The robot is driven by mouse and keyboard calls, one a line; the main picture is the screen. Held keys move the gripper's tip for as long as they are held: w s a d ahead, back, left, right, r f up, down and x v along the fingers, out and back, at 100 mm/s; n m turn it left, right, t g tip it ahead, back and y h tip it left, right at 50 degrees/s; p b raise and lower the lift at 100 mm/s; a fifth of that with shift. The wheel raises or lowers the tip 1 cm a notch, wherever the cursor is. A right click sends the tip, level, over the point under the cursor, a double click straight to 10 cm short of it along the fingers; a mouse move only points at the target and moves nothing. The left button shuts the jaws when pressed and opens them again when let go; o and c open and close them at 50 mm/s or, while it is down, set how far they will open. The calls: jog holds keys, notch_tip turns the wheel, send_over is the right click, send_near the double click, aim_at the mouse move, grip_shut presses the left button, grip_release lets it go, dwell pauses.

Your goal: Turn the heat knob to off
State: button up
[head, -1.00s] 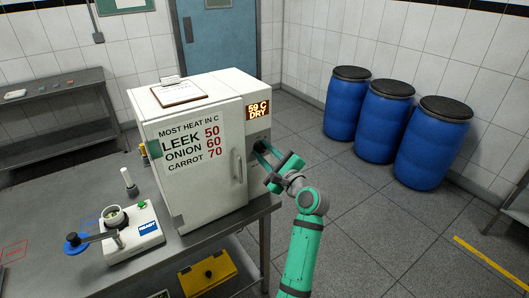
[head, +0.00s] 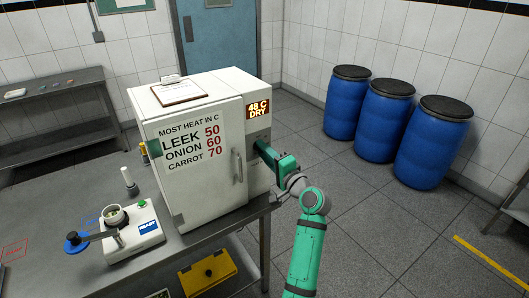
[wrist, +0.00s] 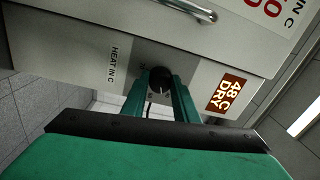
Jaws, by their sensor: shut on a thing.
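The white drying cabinet (head: 200,190) stands on the metal table, its door closed. Its display (head: 258,110) reads 48 C DRY, and the display also shows in the wrist view (wrist: 226,94). The black heat knob (wrist: 160,79) is on the cabinet's front panel, beside a "HEAT IN C" label (wrist: 114,63). My gripper (wrist: 164,92) is shut on the knob, one finger on each side of it. In the head view my gripper (head: 262,150) reaches the panel from the right and hides the knob. The knob's pale pointer line shows, but its setting cannot be read.
A clipboard (head: 180,92) lies on top of the cabinet. A white device with a cup (head: 132,232) stands on the table at left. Blue barrels (head: 347,105) stand at the back right. The floor between them and my arm is clear.

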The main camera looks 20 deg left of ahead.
jog(key=n, duration=0.7)
jog(key=shift+f+n, duration=0.2)
jog(key=shift+n, duration=0.1)
jog(key=shift+g, duration=0.3)
jog(key=o, duration=1.1)
jog(key=shift+c, duration=0.2)
jog(key=shift+d, duration=0.1)
jog(key=v, duration=1)
jog(key=shift+s+d, duration=0.25)
jog(key=shift+d, duration=0.05)
jog(key=shift+f, duration=0.15)
